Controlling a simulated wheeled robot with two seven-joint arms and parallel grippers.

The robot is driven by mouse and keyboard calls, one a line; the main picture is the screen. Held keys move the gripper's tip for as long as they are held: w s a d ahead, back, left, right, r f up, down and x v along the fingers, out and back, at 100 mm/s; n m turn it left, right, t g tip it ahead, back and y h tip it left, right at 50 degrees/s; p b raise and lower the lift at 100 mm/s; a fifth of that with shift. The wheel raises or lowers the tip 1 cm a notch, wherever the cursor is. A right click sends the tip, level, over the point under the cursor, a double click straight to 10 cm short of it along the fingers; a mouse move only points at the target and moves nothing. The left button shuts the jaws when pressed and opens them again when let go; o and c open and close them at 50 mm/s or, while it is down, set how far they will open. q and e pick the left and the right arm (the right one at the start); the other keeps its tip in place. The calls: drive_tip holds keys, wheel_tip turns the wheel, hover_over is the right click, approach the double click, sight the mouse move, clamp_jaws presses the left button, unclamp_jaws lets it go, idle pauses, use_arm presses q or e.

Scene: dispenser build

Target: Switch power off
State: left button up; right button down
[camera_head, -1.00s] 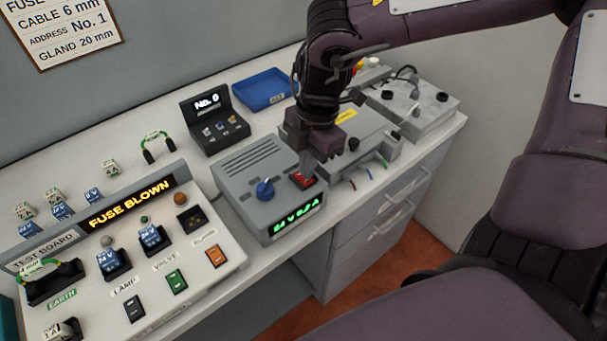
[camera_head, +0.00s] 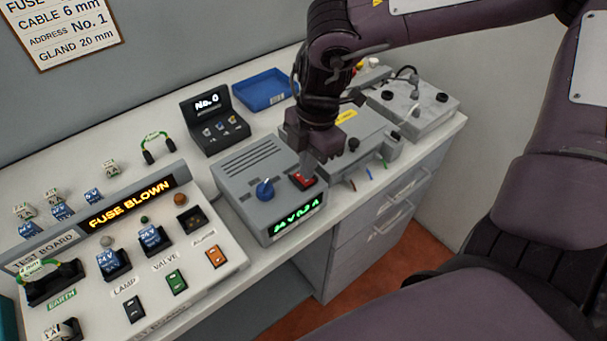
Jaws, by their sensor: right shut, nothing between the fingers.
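The grey power supply (camera_head: 253,175) stands on the bench in the middle of the view. It has a blue knob (camera_head: 265,189), a red switch (camera_head: 302,180) and a lit green display (camera_head: 297,221) on its front. My right gripper (camera_head: 312,168) is shut and empty. It points down with its fingertips at or just above the red switch and hides part of it. I cannot tell whether they touch. My left gripper is not in view.
The test board (camera_head: 196,266) on the left has a lit sign (camera_head: 131,204) reading FUSE BLOWN. A black box (camera_head: 214,120) showing No. 0 and a blue tray (camera_head: 264,90) stand behind. Grey boxes (camera_head: 419,104) with cables stand to the right.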

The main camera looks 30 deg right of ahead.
drive_tip(key=shift+f+b, duration=0.85)
idle(0.8)
drive_tip(key=shift+r, duration=0.1)
drive_tip(key=shift+r+p, duration=2.15)
drive_tip(key=shift+r, duration=1.3)
drive_tip(key=shift+s+f, duration=0.1)
